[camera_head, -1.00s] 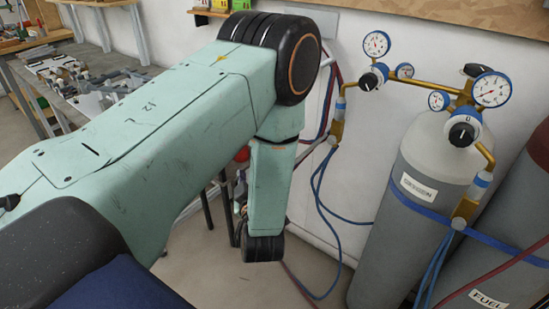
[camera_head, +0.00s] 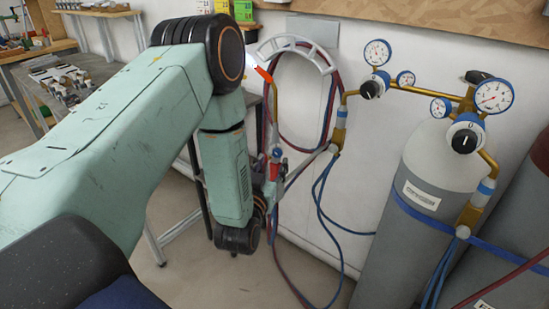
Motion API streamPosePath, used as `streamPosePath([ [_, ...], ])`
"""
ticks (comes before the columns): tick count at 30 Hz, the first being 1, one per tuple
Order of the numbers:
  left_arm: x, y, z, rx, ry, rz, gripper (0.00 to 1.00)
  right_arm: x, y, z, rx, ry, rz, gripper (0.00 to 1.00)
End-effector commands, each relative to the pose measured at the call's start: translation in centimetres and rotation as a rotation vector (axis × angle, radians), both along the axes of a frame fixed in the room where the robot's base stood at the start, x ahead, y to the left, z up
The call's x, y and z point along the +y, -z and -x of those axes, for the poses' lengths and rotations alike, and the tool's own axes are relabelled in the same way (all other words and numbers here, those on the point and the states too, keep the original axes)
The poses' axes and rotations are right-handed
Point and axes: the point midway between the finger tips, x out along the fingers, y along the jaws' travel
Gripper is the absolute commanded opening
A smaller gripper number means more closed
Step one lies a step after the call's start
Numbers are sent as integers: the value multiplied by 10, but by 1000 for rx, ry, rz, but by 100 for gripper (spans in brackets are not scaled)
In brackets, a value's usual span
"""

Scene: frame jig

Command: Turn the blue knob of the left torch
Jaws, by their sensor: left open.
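A brass torch (camera_head: 276,112) hangs upright against the white wall, just right of my left arm. A small blue knob (camera_head: 277,153) shows low on it, with a red part just below. I see no second torch, so I cannot tell from the view which one this is. My left gripper (camera_head: 268,172) is beyond my wrist, dark and partly hidden by the arm link. It is open, close to the torch's lower part. Whether it touches the blue knob, I cannot tell. My right gripper is out of view.
A white hose hanger (camera_head: 293,45) with dark red hoses is on the wall. A grey oxygen cylinder (camera_head: 398,243) with gauges and blue hoses stands right, beside a fuel cylinder (camera_head: 513,293). A cluttered bench (camera_head: 40,72) is at the left. The floor below my wrist is clear.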

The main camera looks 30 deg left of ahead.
Motion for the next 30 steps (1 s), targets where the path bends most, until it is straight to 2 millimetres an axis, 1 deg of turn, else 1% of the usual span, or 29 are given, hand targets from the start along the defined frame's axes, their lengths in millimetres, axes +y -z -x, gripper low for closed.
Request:
streamPosePath([
  [1,3,-1,-8,-4,-1,0,47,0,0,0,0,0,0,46],
  [3,5,0,-16,-3,-1,0,47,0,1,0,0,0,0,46],
  [7,9,0,-28,-1,-1,1,47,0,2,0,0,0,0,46],
  [12,11,0,-33,0,-1,1,47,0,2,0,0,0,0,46],
  [18,11,0,-33,-1,-1,2,46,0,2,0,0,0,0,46],
  [30,10,0,-32,-1,-1,2,12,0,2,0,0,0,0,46],
])
